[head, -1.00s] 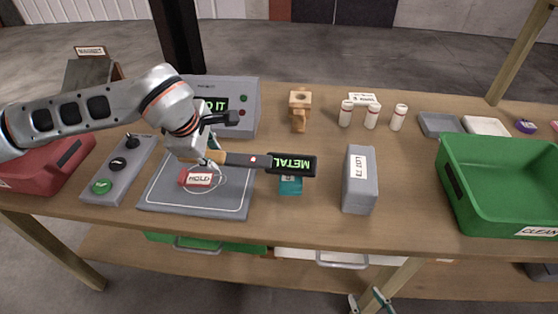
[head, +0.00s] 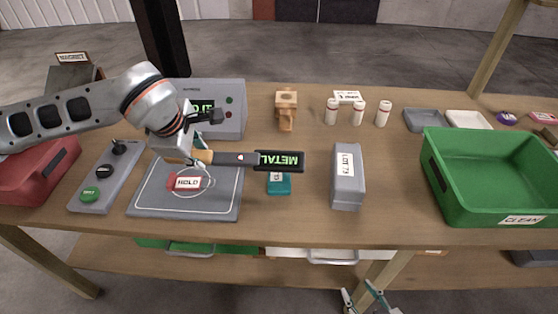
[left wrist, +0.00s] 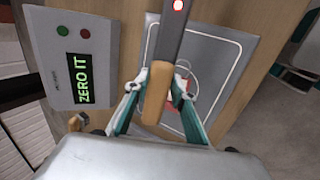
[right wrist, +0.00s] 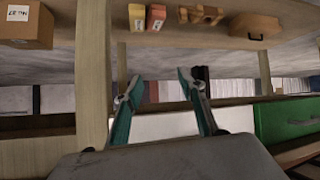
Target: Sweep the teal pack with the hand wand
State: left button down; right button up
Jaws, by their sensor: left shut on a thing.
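My left gripper (head: 197,152) is shut on the tan handle of the hand wand (head: 226,158); the left wrist view shows the handle (left wrist: 158,92) between the fingers (left wrist: 157,82). The wand's dark paddle points right and shows green "METAL" letters, with a small red light on its shaft. The teal pack (head: 279,187) lies on the table just under the paddle in the head view; the paddle hides its far part. I cannot tell the gap between them. My right gripper (head: 367,298) is low at the table's front side; the right wrist view shows it open and empty (right wrist: 160,88).
A grey tray (head: 225,207) with a red "HOLD" tag lies under the left gripper. A grey "LOT 73" box (head: 348,178) stands right of the pack. A green "CLEAN" bin (head: 480,204) is at the right. The display unit (left wrist: 75,60) reads "ZERO IT". A wooden figure (head: 286,108) stands behind.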

pick_arm(q)
jog(key=shift+r+p, duration=1.25)
jog(key=shift+r, duration=1.2)
